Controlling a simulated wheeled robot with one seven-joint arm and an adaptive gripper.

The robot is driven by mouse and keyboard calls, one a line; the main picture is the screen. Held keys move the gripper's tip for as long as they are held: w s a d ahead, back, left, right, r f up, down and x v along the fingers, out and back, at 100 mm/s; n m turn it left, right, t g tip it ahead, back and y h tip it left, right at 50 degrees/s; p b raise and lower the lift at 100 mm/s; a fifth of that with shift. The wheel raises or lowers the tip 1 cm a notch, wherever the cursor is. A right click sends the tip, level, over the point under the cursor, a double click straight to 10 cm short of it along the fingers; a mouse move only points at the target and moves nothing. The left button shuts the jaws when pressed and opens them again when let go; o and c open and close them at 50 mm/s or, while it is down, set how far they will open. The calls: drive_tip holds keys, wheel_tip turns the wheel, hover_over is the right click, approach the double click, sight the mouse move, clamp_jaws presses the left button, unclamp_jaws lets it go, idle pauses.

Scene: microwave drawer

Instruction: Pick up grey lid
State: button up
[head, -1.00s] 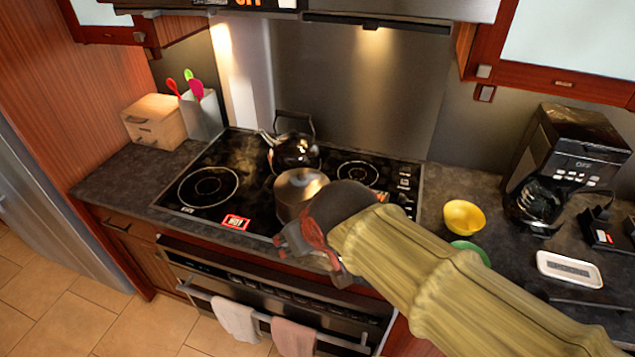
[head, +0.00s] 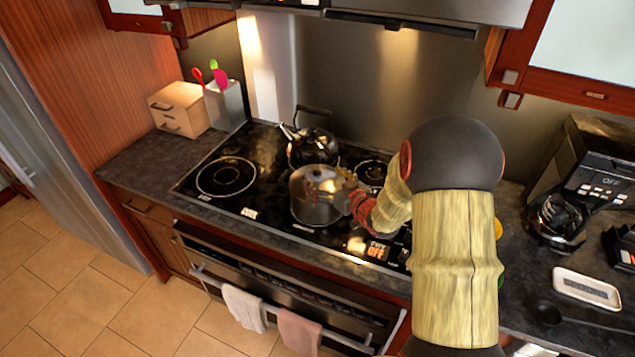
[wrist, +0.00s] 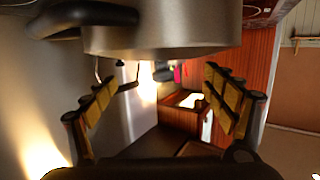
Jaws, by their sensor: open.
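A grey lid (head: 318,176) appears to sit on top of a silver pot (head: 314,208) on the front middle of the black stovetop. My gripper (head: 352,193) is just right of the pot, near lid height, and overlaps the pot's right edge. I cannot tell if they touch. In the wrist view my gripper (wrist: 158,98) has its two yellow-padded fingers spread wide with nothing held between them. The picture there looks upside down. A silver pot side (wrist: 165,28) and a black handle (wrist: 85,15) fill the top; the lid is not clearly visible.
A dark kettle (head: 313,146) stands close behind the pot. A wooden drawer box (head: 180,108) and a utensil holder (head: 224,100) are at the back left. A coffee maker (head: 590,165) and white tray (head: 586,289) are at right. The stove's left burner (head: 226,176) is clear.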

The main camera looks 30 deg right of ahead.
sight(310, 173)
drive_tip(key=x, duration=0.5)
drive_tip(key=b+x, duration=0.1)
drive_tip(key=x, duration=0.1)
drive_tip(key=shift+w+a, duration=0.3)
drive_tip(key=shift+w, duration=0.05)
drive_tip(key=shift+s+f, duration=0.15)
drive_tip(key=shift+s, duration=0.05)
drive_tip(key=c, duration=1.5)
